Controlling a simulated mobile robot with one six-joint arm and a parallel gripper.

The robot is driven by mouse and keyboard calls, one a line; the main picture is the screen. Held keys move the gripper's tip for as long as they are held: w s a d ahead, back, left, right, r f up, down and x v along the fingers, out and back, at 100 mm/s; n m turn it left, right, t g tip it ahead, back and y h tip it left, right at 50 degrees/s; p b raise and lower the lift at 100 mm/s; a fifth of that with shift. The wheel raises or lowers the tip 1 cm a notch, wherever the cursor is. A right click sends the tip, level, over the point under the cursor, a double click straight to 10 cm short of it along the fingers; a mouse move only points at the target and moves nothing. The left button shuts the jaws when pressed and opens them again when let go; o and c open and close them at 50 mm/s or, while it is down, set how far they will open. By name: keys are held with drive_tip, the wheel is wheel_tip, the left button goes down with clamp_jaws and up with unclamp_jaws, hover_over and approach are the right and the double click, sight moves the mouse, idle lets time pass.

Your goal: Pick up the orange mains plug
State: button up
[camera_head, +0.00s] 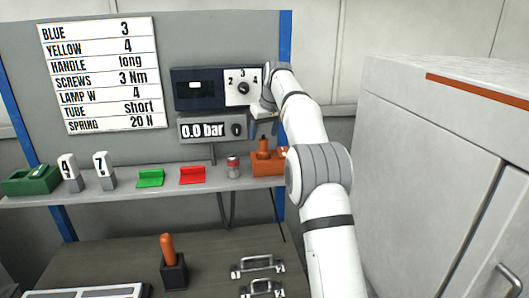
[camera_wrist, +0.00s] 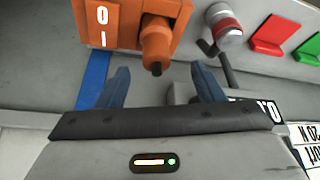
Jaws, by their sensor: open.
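The orange mains plug (camera_head: 263,146) stands upright in an orange box (camera_head: 268,166) at the right end of the shelf. In the wrist view the plug (camera_wrist: 157,42) sticks out of the orange box (camera_wrist: 113,22), which carries a white 0 and I marking. My gripper (camera_head: 263,124) is just above the plug in the head view, partly hidden by my wrist. In the wrist view my gripper (camera_wrist: 161,74) has its two blue fingers apart with nothing between them. The plug's dark end points into the gap, just beyond the fingertips. I cannot tell the exact distance.
An orange handle (camera_head: 168,246) stands in a black holder below. A white cabinet (camera_head: 430,170) fills the right.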

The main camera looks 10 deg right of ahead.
sight(265, 139)
drive_tip(key=x, duration=0.5)
drive_tip(key=shift+s+d+f+p, duration=0.3)
drive_tip(key=shift+s+d+f, duration=0.05)
drive_tip(key=shift+w+a+f, duration=0.1)
drive_tip(key=shift+w+f, duration=0.1)
drive_tip(key=shift+f, duration=0.1)
drive_tip(key=shift+s, duration=0.1)
drive_tip(key=shift+c, duration=0.4)
drive_tip(key=c, duration=1)
drive_tip(key=shift+r, duration=0.1)
